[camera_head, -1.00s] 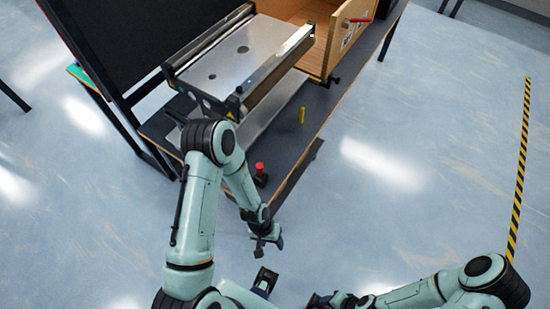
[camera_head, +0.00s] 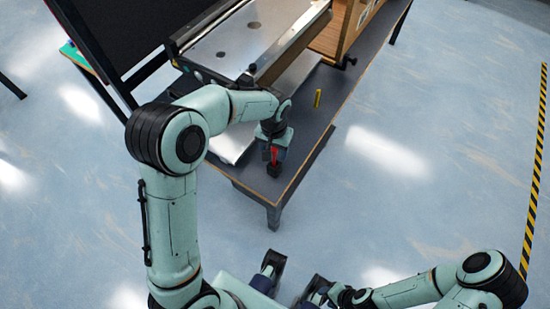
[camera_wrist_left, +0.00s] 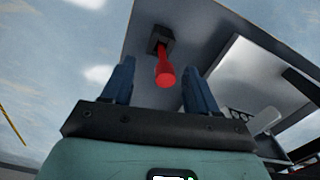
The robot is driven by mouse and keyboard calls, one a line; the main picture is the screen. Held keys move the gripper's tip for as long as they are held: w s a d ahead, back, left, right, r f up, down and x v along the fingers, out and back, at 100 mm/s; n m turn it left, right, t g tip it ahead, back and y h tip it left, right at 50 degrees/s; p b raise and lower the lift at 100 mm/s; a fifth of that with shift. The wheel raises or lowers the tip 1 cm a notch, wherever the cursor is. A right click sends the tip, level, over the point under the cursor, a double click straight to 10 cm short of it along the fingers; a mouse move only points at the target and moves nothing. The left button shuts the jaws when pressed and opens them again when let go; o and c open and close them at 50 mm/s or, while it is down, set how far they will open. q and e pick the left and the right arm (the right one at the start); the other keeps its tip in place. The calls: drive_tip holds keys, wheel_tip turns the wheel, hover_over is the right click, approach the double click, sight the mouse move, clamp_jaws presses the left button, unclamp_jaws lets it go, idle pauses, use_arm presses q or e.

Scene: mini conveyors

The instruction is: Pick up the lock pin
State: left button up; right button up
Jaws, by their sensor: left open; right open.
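The lock pin appears to be the red rod with a rounded head (camera_wrist_left: 165,70) in a black block (camera_wrist_left: 159,40) in the left wrist view. In the head view the red pin (camera_head: 273,154) stands near the table's front corner, its black block (camera_head: 273,170) under it. My left gripper (camera_wrist_left: 158,66) is open, its two blue fingers on either side of the pin's head in the picture. No contact is visible. In the head view my left gripper (camera_head: 272,142) is over the pin and partly hides it. My right gripper (camera_head: 293,280) is open and empty at the bottom, away from the table.
The dark table (camera_head: 334,88) also bears a small yellow peg (camera_head: 317,98), a conveyor with a metal top (camera_head: 235,45) and a wooden box (camera_head: 345,30). The conveyor is close behind my left forearm. The floor to the right is clear.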

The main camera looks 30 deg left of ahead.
sight(274, 165)
use_arm(q)
drive_tip(key=f, duration=0.3)
drive_tip(key=f+b, duration=0.1)
drive_tip(key=f, duration=0.2)
drive_tip(key=shift+w+a+f, duration=0.15)
drive_tip(key=shift+w+f, duration=0.05)
drive_tip(key=shift+f, duration=0.1)
drive_tip(key=c, duration=1.1)
